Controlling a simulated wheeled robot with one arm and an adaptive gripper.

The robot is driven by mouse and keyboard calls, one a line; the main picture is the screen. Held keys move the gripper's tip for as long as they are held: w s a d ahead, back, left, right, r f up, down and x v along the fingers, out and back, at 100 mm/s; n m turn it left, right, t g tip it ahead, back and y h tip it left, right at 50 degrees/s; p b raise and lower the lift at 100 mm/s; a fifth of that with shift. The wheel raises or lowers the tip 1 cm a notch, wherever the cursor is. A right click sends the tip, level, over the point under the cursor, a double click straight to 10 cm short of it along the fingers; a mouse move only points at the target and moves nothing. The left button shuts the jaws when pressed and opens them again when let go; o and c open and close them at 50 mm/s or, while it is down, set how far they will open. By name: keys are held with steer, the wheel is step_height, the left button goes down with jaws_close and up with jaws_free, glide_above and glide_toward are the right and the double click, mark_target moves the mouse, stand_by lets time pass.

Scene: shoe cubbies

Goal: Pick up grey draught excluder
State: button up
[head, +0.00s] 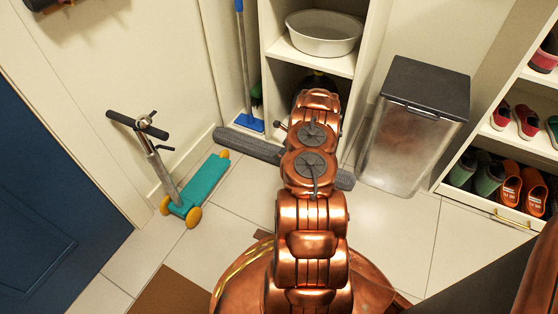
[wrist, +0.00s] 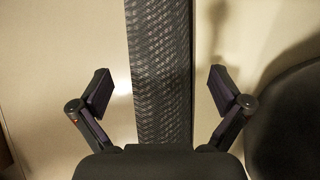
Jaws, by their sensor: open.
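The grey draught excluder (head: 247,145) is a long dark grey roll lying on the tiled floor in front of the white shelf unit. My arm hides its middle in the head view, and its right end shows at the right of the arm. In the wrist view the draught excluder (wrist: 160,70) runs as a woven grey band from the top edge down between my fingers. My gripper (wrist: 160,92) is open, with one finger on each side of the band and a gap to each. In the head view the fingers are hidden behind my arm.
A teal scooter (head: 203,185) stands on the left near the excluder's left end. A bin (head: 415,120) stands right, beside a shoe rack (head: 485,205). Floor tiles at right are clear.

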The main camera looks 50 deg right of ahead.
steer(key=shift+w+f, duration=0.1)
steer(key=shift+f, duration=0.25)
steer(key=shift+a, duration=0.1)
steer(key=c, duration=1.9)
steer(key=shift+r, duration=0.25)
steer(key=shift+a+r+p, duration=0.1)
steer(key=shift+r+p, duration=0.1)
steer(key=shift+p, duration=0.3)
step_height(320, 180, up, 11)
steer(key=p, duration=0.5)
steer(key=s+a+p, duration=0.1)
steer(key=s+a, duration=0.4)
steer(key=a, duration=0.3)
steer(key=s+a+p, duration=0.1)
steer(key=s+a, duration=0.4)
steer(key=a, duration=0.3)
steer(key=shift+s+a, duration=0.25)
steer(key=shift+s, duration=0.15)
